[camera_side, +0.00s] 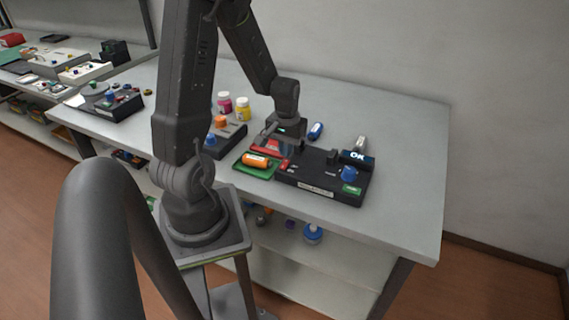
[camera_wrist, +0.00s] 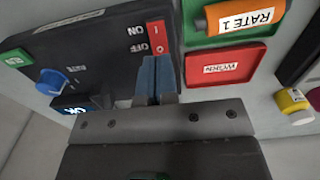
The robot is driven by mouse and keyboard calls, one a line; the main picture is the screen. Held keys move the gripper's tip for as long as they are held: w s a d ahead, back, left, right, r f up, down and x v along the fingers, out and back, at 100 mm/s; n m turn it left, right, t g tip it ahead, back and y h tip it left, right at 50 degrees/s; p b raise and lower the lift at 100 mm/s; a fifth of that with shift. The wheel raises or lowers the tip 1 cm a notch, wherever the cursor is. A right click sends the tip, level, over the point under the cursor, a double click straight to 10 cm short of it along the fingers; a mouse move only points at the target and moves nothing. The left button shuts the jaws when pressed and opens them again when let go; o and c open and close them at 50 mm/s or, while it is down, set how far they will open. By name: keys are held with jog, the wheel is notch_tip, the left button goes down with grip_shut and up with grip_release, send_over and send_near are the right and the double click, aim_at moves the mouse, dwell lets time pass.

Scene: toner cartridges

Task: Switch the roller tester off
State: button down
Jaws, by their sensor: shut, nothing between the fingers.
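The roller tester is a black box (camera_side: 320,182) on the bench, with a lit display (camera_side: 357,157) reading OK and a blue knob (camera_side: 348,173). Its red rocker switch (camera_wrist: 156,34) sits at the box's edge, marked I beside ON and O beside OFF. My gripper (camera_wrist: 156,66) is shut and empty, with its bluish fingertips at the OFF end of the switch. I cannot tell whether they touch it. In the side view my gripper (camera_side: 286,150) is low over the tester's left end. The fingers partly hide the box, and the rocker's tilt is unclear.
An orange cartridge (camera_wrist: 240,15) labelled RATE 1 lies on a green tray (camera_side: 245,168) beside the tester. A red tray (camera_wrist: 228,66) next to it looks empty. The bench's right side is clear.

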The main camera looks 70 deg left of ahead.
aim_at(286, 161)
jog(key=shift+f, duration=1.25)
dwell(0.5)
jog(key=shift+r, duration=3.5)
jog(key=w+d+r+m+t+y, duration=0.1)
jog(key=d+r+m+t, duration=0.25)
jog(key=d+r, duration=0.75)
jog(key=s+d+r+m+t, duration=0.1)
jog(key=s+d+r+m, duration=0.1)
jog(key=d, duration=0.3)
jog(key=s+d+r+m+t+h, duration=0.1)
jog(key=s+d+r+m, duration=0.2)
jog(key=d, duration=0.3)
jog(key=shift+s+r, duration=0.15)
jog(key=shift+s, duration=0.5)
jog(key=shift+a, duration=0.1)
